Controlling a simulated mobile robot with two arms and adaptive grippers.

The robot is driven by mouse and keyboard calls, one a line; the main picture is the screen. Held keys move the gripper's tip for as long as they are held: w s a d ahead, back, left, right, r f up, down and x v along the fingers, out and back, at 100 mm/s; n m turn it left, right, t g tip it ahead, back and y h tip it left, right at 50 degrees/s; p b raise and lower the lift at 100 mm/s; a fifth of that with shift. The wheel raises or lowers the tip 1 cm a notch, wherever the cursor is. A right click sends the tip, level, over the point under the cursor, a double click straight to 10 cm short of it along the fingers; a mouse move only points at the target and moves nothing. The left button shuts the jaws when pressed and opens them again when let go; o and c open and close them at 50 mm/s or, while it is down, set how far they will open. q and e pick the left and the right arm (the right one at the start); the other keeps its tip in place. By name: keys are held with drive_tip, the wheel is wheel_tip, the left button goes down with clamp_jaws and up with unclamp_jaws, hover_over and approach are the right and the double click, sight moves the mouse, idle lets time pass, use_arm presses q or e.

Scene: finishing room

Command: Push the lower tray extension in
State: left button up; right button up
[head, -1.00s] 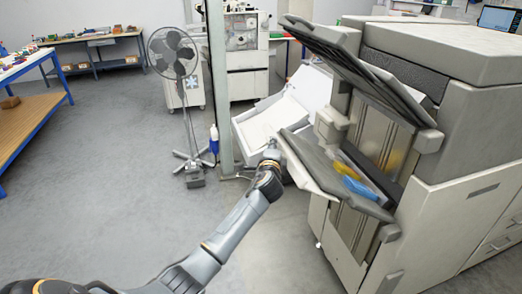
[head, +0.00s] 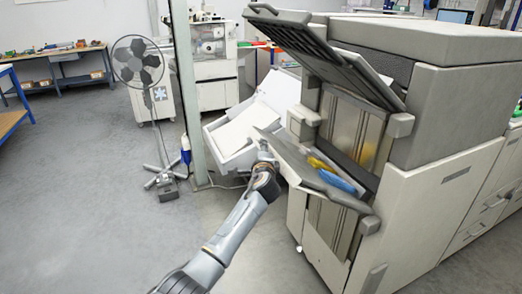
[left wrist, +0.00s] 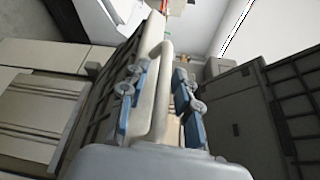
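The large grey and cream printer (head: 430,140) stands at the right in the head view. A dark upper tray (head: 320,45) and a lower tray (head: 335,190) slope out from its left side. The lower tray holds yellow and blue items, and a pale extension (head: 283,164) shows at its outer end. My left gripper (head: 264,150) is at that outer end, partly overlapping it. In the left wrist view, the blue-padded fingers of my left gripper (left wrist: 160,100) stand apart, with a pale bar (left wrist: 160,85) between them. I cannot tell whether they touch it. My right gripper is out of view.
An open white box (head: 235,135) with pale contents stands behind my gripper, close to a grey-green post (head: 184,90). A pedestal fan (head: 138,62) stands farther left. The floor (head: 90,220) at front left is clear.

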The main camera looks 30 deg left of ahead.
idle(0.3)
use_arm(q)
drive_tip(key=v, duration=1.2)
drive_tip(key=shift+w, duration=0.1)
drive_tip(key=s+d+f+n+g+h, duration=0.1)
drive_tip(key=s+d+f+g+h, duration=0.2)
drive_tip(key=f, duration=1.3)
drive_tip(key=s+f+n+g+h, duration=0.15)
drive_tip(key=s+f, duration=0.25)
drive_tip(key=f, duration=1.2)
drive_tip(key=s+d+f+n+g+h, duration=0.25)
drive_tip(key=s+f+g, duration=0.25)
drive_tip(key=s+f, duration=1.25)
drive_tip(key=s+f+n+g, duration=0.1)
drive_tip(key=s+f, duration=0.4)
drive_tip(key=s, duration=0.6)
drive_tip(key=s+f+n+g, duration=0.2)
drive_tip(key=s+f+n, duration=0.2)
drive_tip(key=s, duration=0.7)
drive_tip(key=s+d+f+n+g, duration=0.1)
drive_tip(key=s+f, duration=0.5)
drive_tip(key=s, duration=0.6)
drive_tip(key=shift+f+n+g+h, duration=0.3)
drive_tip(key=shift+n+g+h, duration=0.15)
drive_tip(key=shift+n, duration=0.25)
